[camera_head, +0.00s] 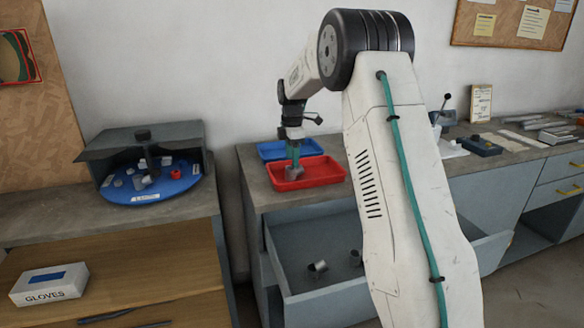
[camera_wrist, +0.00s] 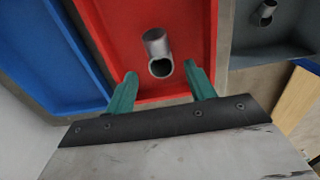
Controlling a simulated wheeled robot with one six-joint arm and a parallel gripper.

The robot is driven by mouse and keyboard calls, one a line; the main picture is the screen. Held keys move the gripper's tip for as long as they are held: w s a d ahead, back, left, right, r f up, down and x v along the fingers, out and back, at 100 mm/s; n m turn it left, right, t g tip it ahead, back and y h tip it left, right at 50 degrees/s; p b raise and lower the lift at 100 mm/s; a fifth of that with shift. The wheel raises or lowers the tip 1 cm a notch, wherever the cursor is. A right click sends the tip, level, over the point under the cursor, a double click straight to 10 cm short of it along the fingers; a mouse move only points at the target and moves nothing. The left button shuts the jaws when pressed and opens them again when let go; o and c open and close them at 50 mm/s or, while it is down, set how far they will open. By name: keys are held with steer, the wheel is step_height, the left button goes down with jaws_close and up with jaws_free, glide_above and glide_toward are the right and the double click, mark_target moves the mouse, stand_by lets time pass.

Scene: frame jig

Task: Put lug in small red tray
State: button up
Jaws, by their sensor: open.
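The small red tray (camera_head: 323,176) sits on the grey bench, and in the wrist view its red floor (camera_wrist: 110,30) fills the middle. A grey metal lug (camera_wrist: 158,52), a short tube with an open end, lies in the red tray. In the head view the lug (camera_head: 294,172) shows just under my gripper (camera_head: 293,155). My gripper points down over the tray. In the wrist view its two green fingers (camera_wrist: 161,87) are open and apart, with the lug just beyond their tips and not between them.
A blue tray (camera_head: 272,150) stands behind the red tray. An open drawer (camera_head: 375,279) below holds several metal tubes (camera_head: 318,267). A blue round turntable (camera_head: 190,186) with small parts is at left, and a gloves box (camera_head: 48,284) lies at lower left.

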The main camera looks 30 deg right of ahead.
step_height(320, 180, up, 7)
steer(key=s+a+r+m, duration=0.45)
steer(key=s+a, duration=0.25)
steer(key=s, duration=0.4)
steer(key=s+a+r+m, duration=0.3)
steer(key=s+a+r, duration=0.2)
steer(key=s+a, duration=0.4)
steer(key=s+a+f+m, duration=0.2)
steer(key=s, duration=0.6)
steer(key=s+a+f+m+t, duration=0.1)
steer(key=s+a+f+m, duration=0.1)
steer(key=s, duration=0.7)
steer(key=s+a+f+m, duration=0.2)
steer(key=s+f+m, duration=0.1)
steer(key=s, duration=0.5)
steer(key=shift+s+f, duration=0.3)
steer(key=shift+f, duration=0.2)
